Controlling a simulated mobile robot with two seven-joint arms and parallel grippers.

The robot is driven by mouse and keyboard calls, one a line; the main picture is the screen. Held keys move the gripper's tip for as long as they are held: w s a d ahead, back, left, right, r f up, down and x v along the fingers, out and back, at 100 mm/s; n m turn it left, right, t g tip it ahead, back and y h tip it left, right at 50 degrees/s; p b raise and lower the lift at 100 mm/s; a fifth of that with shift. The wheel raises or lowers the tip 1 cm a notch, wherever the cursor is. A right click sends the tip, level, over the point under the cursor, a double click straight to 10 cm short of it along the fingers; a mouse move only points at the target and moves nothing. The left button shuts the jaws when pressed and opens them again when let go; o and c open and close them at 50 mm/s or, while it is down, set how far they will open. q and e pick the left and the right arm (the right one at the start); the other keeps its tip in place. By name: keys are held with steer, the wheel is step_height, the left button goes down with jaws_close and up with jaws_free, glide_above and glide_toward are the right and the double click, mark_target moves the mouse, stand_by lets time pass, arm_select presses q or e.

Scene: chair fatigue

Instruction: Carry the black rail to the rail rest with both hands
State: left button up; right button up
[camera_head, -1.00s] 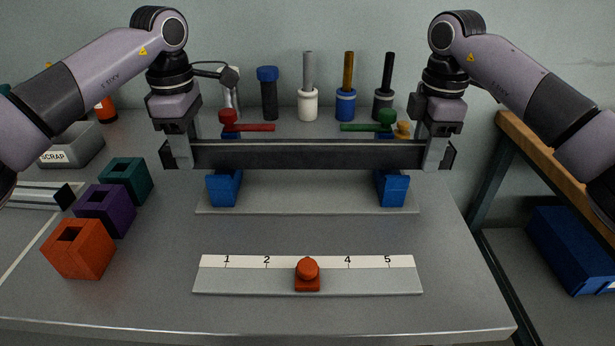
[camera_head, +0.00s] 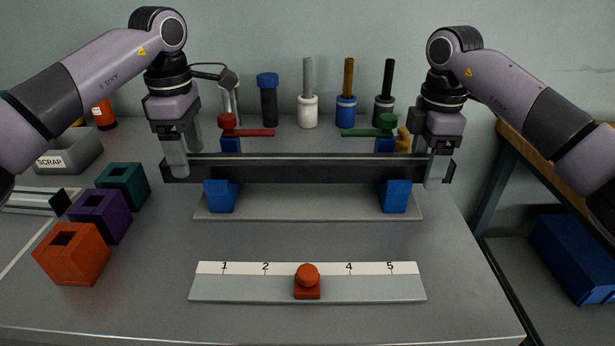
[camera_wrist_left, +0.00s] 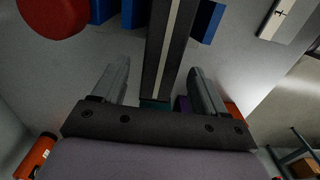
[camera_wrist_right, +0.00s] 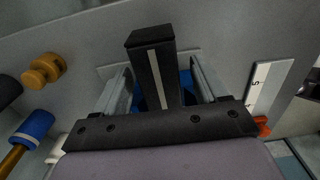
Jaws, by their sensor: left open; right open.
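The long black rail (camera_head: 308,169) lies level across the two blue supports of the rail rest, left (camera_head: 221,197) and right (camera_head: 395,197), on a grey base plate (camera_head: 308,202). Blue parts also show behind the rail. My left gripper (camera_head: 184,152) is open at the rail's left end, with its fingers on either side of it; the left wrist view shows gaps beside the rail (camera_wrist_left: 168,50). My right gripper (camera_head: 437,160) is open around the right end; the rail end (camera_wrist_right: 152,65) stands between its fingers in the right wrist view. The exact contact with the supports is partly hidden.
Red (camera_head: 228,124) and green (camera_head: 387,124) knobbed levers stand behind the rail. A numbered scale with a red knob (camera_head: 307,277) lies in front. Orange (camera_head: 72,254), purple (camera_head: 100,215) and teal (camera_head: 123,186) blocks stand left. Several handled tools line the back.

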steer(key=shift+r, duration=0.15)
arm_select(q)
step_height(320, 180, up, 10)
arm_select(e)
step_height(320, 180, up, 12)
stand_by(0.5)
